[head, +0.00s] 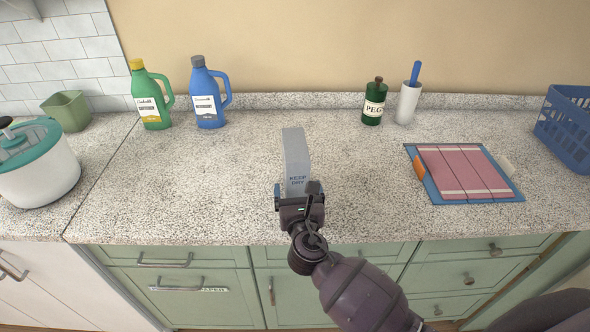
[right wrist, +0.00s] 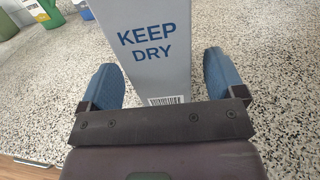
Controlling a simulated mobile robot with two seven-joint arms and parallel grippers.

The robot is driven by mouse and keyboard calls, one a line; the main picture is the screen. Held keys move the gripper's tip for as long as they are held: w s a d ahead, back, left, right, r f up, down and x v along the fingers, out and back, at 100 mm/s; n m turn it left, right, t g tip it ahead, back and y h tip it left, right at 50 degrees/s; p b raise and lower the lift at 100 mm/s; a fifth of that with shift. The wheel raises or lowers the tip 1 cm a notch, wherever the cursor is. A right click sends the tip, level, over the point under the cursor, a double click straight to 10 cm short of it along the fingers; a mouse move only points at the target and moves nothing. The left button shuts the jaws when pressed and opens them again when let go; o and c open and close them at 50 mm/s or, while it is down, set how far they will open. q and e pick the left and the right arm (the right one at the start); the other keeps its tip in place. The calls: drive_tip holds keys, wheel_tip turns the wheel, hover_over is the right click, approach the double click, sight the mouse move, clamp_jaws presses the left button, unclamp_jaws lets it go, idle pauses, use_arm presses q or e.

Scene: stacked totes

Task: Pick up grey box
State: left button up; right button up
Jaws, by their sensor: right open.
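The grey box (head: 296,155) stands upright on the speckled counter, near the middle of the head view. It has blue "KEEP DRY" lettering on its near face. My right gripper (head: 299,190) is at the near side of the box, its jaws open. In the right wrist view the box (right wrist: 155,75) rises between the two blue fingers of the gripper (right wrist: 163,85), with a gap visible on each side. The lower part of the box is partly hidden by the gripper in the head view. My left gripper is not in view.
A green jug (head: 152,100) and a blue jug (head: 207,98) stand at the back left. A green peg bottle (head: 374,103) and a white holder (head: 407,105) stand at the back. A folded pink-and-blue item (head: 465,172) lies right. Counter around the box is clear.

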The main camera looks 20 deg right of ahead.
drive_tip(key=shift+w+d, duration=0.2)
drive_tip(key=shift+w, duration=0.7)
drive_tip(key=shift+w+d, duration=0.15)
drive_tip(key=shift+w, duration=0.75)
drive_tip(key=shift+c, duration=0.4)
drive_tip(key=c, duration=1.2)
